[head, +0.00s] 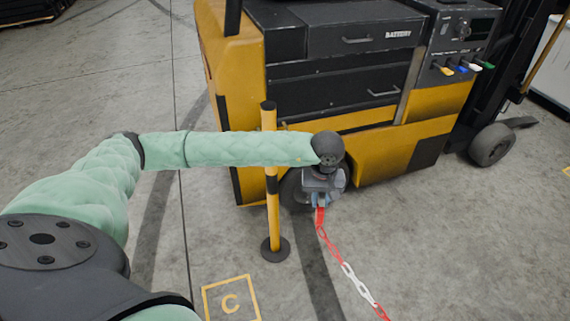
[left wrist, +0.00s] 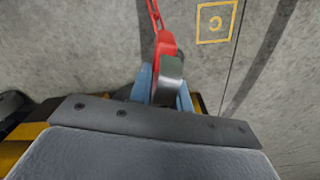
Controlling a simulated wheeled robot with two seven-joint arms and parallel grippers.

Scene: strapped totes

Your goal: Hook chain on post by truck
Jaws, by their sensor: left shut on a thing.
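A red and white plastic chain (head: 347,269) runs from my left gripper (head: 320,199) down to the lower right and out of the head view. My left gripper is shut on its red end piece, which also shows between the blue fingers in the left wrist view (left wrist: 165,45). A yellow and black post (head: 274,213) stands upright on a round black base, left of the gripper. My left forearm crosses in front of its upper part. The gripper is apart from the post in the picture; their depth is hard to judge. The yellow and black truck (head: 235,70) stands behind both. My right gripper is out of view.
A yellow floor square marked C (head: 231,298) lies in front of the post. The truck's wheel (head: 492,145) and dark mast are at the right. The concrete floor left of the post is clear.

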